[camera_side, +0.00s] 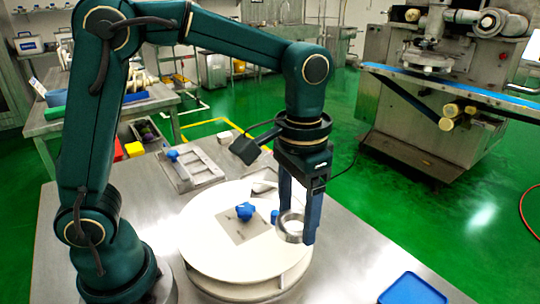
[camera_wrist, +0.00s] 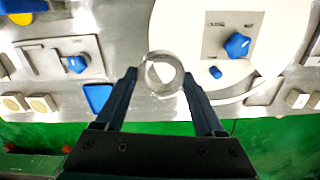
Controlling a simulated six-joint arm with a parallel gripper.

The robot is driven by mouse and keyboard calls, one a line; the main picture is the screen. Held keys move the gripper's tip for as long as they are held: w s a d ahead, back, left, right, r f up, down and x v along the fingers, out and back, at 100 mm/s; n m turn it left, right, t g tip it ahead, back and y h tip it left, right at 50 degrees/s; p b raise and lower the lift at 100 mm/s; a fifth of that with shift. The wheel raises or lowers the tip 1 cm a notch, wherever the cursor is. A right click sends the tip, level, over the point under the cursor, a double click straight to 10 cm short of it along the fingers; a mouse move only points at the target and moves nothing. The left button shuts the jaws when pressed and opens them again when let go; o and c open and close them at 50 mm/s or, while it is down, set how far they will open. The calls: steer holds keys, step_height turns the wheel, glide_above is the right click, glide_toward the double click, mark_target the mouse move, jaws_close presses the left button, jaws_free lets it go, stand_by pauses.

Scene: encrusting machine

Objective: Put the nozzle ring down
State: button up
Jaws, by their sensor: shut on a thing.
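The nozzle ring (camera_side: 291,238) is a short silvery metal ring. My gripper (camera_side: 297,227) points down at the right side of the white round turntable (camera_side: 205,255), with its two dark fingers closed on the ring's sides. In the wrist view the ring (camera_wrist: 163,88) sits between the fingertips of my gripper (camera_wrist: 161,76), its opening facing the camera. In the side view the ring overlaps the turntable's right edge. I cannot tell how high it is above the surface below.
A blue star knob (camera_side: 245,211) sits on a grey plate on the turntable, with a small blue peg (camera_side: 274,217) nearby. A metal fixture with a blue knob (camera_side: 172,155) lies behind left. A blue tray (camera_side: 412,290) is at the front right. Bare steel table lies between tray and turntable.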

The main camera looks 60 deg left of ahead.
steer(key=s+d+f+m, duration=0.2)
steer(key=s+d+m, duration=0.15)
steer(key=d, duration=0.35)
steer(key=shift+n, duration=0.25)
steer(key=f, duration=0.6)
steer(key=s+f, duration=0.1)
steer(key=f, duration=0.3)
steer(key=shift+a, duration=0.2)
steer(key=shift+f, duration=0.15)
steer(key=o, duration=1.2)
